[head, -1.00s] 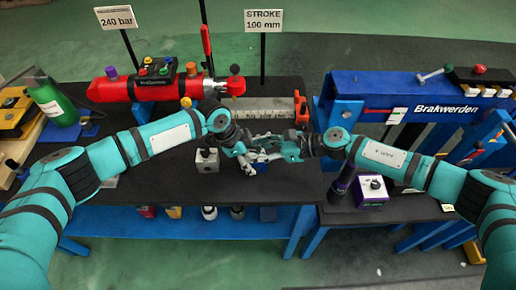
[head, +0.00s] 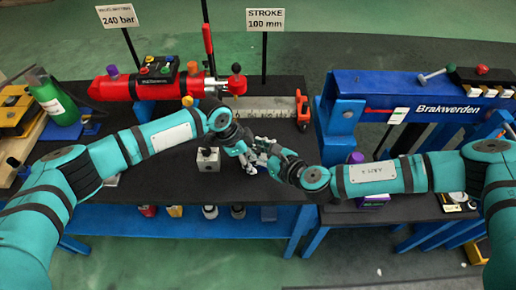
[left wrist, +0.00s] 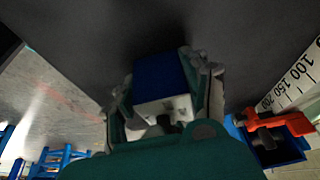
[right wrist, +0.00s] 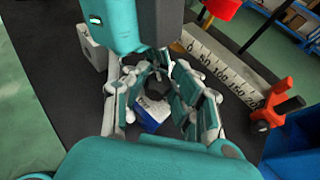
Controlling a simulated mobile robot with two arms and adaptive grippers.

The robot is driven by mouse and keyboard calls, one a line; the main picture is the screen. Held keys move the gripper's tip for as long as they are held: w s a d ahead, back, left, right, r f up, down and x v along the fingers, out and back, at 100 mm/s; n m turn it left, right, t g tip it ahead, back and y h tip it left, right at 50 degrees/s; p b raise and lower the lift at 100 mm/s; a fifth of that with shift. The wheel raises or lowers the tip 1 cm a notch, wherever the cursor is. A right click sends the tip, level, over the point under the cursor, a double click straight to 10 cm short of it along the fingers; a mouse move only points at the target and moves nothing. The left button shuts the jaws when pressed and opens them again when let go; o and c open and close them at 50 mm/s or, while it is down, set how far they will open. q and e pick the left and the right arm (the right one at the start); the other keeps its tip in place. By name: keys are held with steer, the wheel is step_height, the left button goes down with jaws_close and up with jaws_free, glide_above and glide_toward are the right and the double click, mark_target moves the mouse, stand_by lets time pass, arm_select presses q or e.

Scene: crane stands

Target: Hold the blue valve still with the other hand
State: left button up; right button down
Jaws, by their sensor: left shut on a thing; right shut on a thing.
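The blue valve is a small blue block with a white face and a black knob. In the left wrist view the valve (left wrist: 158,72) sits between the fingers of my left gripper (left wrist: 165,95), which is shut on its body. In the right wrist view the valve (right wrist: 153,113) shows partly, its black knob (right wrist: 157,90) between the fingers of my right gripper (right wrist: 160,92), which is shut around the knob. In the head view my left gripper (head: 250,164) and right gripper (head: 266,149) meet above the black bench and mostly hide the valve.
A red cylinder (head: 150,87) and a ruler with an orange clamp (head: 303,108) lie behind. The blue press (head: 400,92) stands right. Bare bench lies left of the grey box.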

steer(key=shift+a+m+t+h, duration=0.15)
steer(key=shift+m+t+h, duration=0.25)
steer(key=shift+m+h, duration=0.2)
steer(key=shift+s, duration=0.1)
stand_by(1.9)
steer(key=c, duration=1.1)
jaws_free()
steer(key=shift+s, duration=0.1)
steer(key=v, duration=0.8)
